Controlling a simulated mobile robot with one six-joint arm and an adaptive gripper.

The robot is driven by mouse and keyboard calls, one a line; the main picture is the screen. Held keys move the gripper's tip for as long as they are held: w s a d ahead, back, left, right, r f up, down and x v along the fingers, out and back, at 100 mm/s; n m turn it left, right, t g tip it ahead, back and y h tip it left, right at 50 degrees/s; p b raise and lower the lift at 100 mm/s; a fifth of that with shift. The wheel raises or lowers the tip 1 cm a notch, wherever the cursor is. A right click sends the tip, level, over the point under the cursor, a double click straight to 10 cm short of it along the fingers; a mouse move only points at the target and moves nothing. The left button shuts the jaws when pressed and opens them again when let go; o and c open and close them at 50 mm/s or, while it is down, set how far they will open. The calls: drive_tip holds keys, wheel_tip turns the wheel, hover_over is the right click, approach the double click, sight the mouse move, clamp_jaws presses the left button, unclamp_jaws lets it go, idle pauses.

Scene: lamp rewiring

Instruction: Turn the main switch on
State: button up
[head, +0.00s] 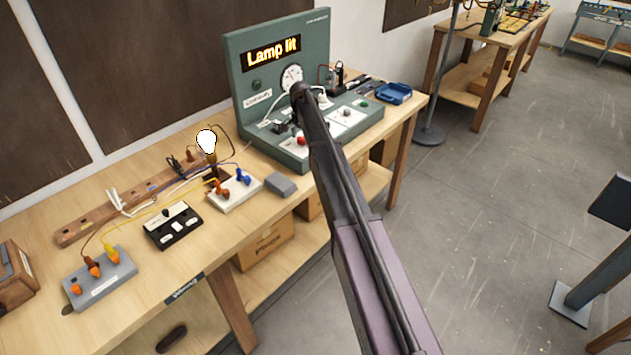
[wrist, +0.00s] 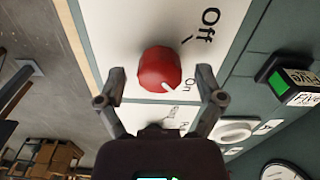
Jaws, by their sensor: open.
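The main switch is a red round knob (wrist: 159,68) on a white plate (wrist: 130,25) marked "Off" and "On". Its white pointer mark is turned toward the "On" label. In the wrist view my gripper (wrist: 160,76) is open, with one finger on each side of the knob and visible gaps between. In the head view the red knob (head: 300,141) shows just left of my dark arm on the green panel (head: 265,80); my gripper is not clear there. The panel display (head: 273,52) reads "Lamp lit", and the bulb (head: 206,141) glows white.
Left of the panel stand a white terminal block (head: 238,194), a black switch box (head: 173,226) and a grey block (head: 98,278) with wires. A small grey box (head: 281,186) lies before the panel. A blue tray (head: 394,94) is at right. The floor at right is mostly open.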

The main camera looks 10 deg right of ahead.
sight(302, 137)
drive_tip(key=shift+n, duration=2.2)
drive_tip(key=n, duration=0.8)
drive_tip(key=shift+n, duration=0.4)
drive_tip(key=n, duration=0.4)
drive_tip(key=shift+r+n+p, duration=0.35)
drive_tip(key=shift+n, duration=0.05)
wheel_tip(302, 137, up, 14)
drive_tip(key=f+p, duration=0.1)
drive_tip(key=p, duration=1.3)
drive_tip(key=s+f+m+b, duration=0.2)
drive_tip(key=s+f+b, duration=0.2)
drive_tip(key=s, duration=0.7)
drive_tip(key=s+f+m+b, duration=0.2)
drive_tip(key=s+f+b, duration=0.3)
drive_tip(key=s, duration=0.5)
drive_tip(key=s+f+m+b, duration=0.2)
drive_tip(key=s+f+b, duration=0.3)
drive_tip(key=s, duration=0.6)
drive_tip(key=shift+s+f+b, duration=0.25)
drive_tip(key=shift+s+b, duration=0.05)
drive_tip(key=shift+b, duration=0.45)
